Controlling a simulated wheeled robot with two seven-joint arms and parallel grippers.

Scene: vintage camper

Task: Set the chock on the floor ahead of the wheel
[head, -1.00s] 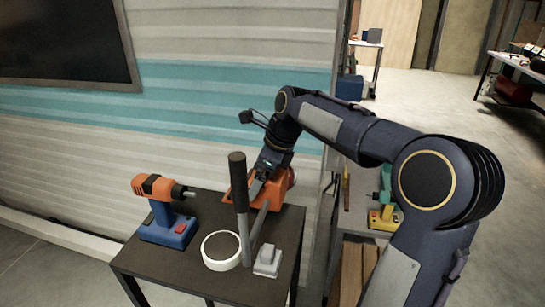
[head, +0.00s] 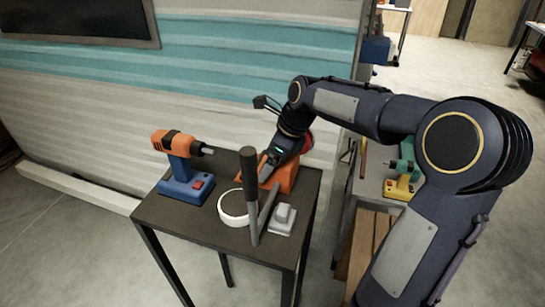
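An orange wedge-shaped block (head: 285,177), which looks like the chock, sits on the far right part of a small dark table. My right gripper (head: 265,172) reaches down at it from behind and covers part of it. A grey finger lies against or just in front of its left side; the other finger is hidden, so I cannot tell whether the gripper is shut on it. A red part shows behind the gripper. My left gripper is out of view. No wheel shows; a striped white and teal camper wall (head: 250,60) stands behind the table.
The dark table (head: 205,232) also holds an orange and blue drill (head: 183,170), a white tape ring (head: 232,206), an upright dark-handled tool (head: 249,170) and a pale grey block (head: 283,217). A teal and yellow drill (head: 402,182) stands right. Floor (head: 60,245) is clear at left.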

